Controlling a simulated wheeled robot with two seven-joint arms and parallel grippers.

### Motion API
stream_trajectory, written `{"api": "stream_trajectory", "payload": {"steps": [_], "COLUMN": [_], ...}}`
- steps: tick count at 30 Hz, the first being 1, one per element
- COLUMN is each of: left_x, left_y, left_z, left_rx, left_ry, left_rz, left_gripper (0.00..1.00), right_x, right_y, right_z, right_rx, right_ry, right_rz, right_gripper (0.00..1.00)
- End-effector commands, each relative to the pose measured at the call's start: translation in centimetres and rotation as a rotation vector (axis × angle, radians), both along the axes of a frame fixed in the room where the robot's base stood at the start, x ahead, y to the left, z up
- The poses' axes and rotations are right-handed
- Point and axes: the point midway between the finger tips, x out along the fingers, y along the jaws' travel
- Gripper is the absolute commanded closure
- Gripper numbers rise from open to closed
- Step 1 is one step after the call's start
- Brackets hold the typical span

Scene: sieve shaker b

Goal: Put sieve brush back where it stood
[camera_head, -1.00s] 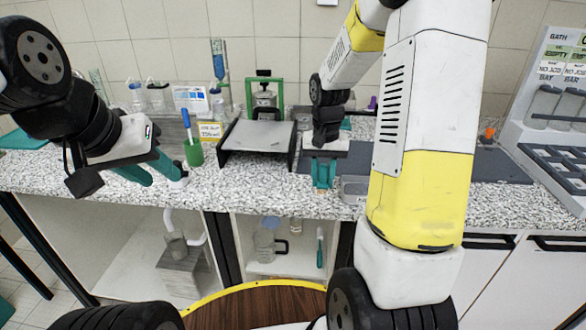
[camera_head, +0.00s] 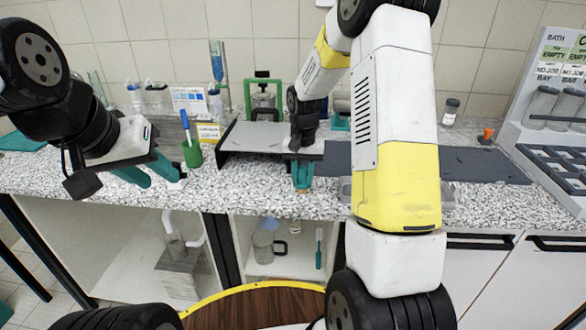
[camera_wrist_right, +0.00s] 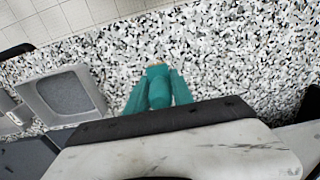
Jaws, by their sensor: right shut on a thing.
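My right gripper (camera_head: 302,182) hangs over the granite counter, at the front right of the grey raised plate. Most of the brush is hidden between the fingers. My left gripper (camera_head: 150,174) is at the left over the counter's front edge, its teal fingers apart and empty.
A green cup (camera_head: 192,154) with a blue pen stands left of the raised plate (camera_head: 253,135). A square grey pan (camera_wrist_right: 68,95) lies beside the right gripper. A dark mat (camera_head: 470,163) covers the right counter. A small bottle (camera_head: 451,111) stands behind it.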

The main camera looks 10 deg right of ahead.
Motion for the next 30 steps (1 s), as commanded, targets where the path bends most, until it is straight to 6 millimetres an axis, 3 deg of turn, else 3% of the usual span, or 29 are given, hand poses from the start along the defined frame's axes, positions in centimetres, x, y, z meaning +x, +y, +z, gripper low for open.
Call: {"api": "stream_trajectory", "payload": {"steps": [3, 4, 6, 7, 16, 20, 30], "left_x": [0.0, 0.0, 0.0, 0.0, 0.0, 0.0, 0.0], "left_y": [0.0, 0.0, 0.0, 0.0, 0.0, 0.0, 0.0], "left_z": [0.0, 0.0, 0.0, 0.0, 0.0, 0.0, 0.0], "left_rx": [0.000, 0.000, 0.000, 0.000, 0.000, 0.000, 0.000], "left_ry": [0.000, 0.000, 0.000, 0.000, 0.000, 0.000, 0.000], "left_rz": [0.000, 0.000, 0.000, 0.000, 0.000, 0.000, 0.000], "left_gripper": [0.64, 0.64, 0.64, 0.64, 0.64, 0.64, 0.64], "right_x": [0.0, 0.0, 0.0, 0.0, 0.0, 0.1, 0.1], "right_y": [0.0, 0.0, 0.0, 0.0, 0.0, 0.0, 0.0], "right_z": [-0.3, -0.3, -0.2, -0.2, -0.2, 0.8, 7.8], "right_rx": [0.000, 0.000, 0.000, 0.000, 0.000, 0.000, 0.001], "right_ry": [0.001, 0.000, 0.000, 0.000, 0.000, -0.003, -0.005], "right_rz": [0.000, 0.000, 0.000, 0.000, 0.000, 0.000, 0.000], "right_gripper": [1.00, 0.66, 0.52, 0.50, 0.50, 0.50, 0.50]}}
